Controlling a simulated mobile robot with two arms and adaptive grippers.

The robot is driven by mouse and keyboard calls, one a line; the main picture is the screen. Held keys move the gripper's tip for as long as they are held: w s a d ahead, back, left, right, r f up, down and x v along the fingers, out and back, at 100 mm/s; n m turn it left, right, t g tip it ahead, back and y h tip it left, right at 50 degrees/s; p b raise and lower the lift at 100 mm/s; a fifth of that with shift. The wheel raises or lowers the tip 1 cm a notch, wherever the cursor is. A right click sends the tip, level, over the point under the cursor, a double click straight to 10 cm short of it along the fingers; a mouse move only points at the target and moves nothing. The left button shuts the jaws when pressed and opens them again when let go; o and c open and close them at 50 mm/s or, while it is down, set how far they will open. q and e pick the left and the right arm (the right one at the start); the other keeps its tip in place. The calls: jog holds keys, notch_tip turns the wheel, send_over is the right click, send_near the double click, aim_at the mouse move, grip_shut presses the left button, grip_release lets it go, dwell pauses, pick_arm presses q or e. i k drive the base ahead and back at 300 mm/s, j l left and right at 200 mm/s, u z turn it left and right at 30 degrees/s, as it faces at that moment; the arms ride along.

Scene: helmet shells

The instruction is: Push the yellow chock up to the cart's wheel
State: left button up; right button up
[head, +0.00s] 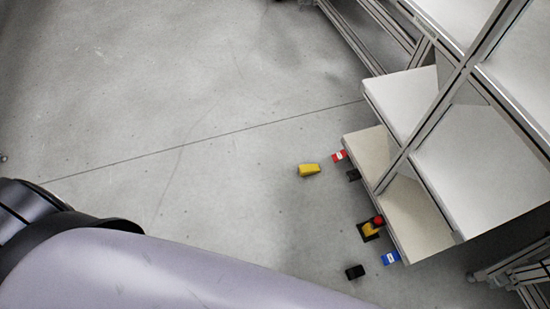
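The yellow chock (309,170) lies on the grey floor in the head view, a little left of the cart. The shelved cart (420,220) stands at the right, with pale shelves in a metal frame. A small dark piece (353,175) at the cart's left edge may be a wheel; I cannot tell for sure. A clear strip of floor lies between the chock and this piece. A large pale arm link of mine crosses the bottom left. Neither of my grippers is in view.
A red tag (339,156) is right of the chock. Lower down along the cart's edge are a yellow, black and red item (370,230), a blue tag (390,258) and a black block (355,272). Metal frames stand at top and lower right. The floor at left is open.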

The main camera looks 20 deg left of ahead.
aim_at(304, 170)
jog(key=u, duration=0.2)
jog(key=i+j+z, duration=0.1)
jog(key=z, duration=0.25)
jog(key=i+j+z, duration=0.1)
jog(key=z, duration=0.25)
jog(key=i+j+z, duration=0.1)
jog(key=j+z, duration=0.2)
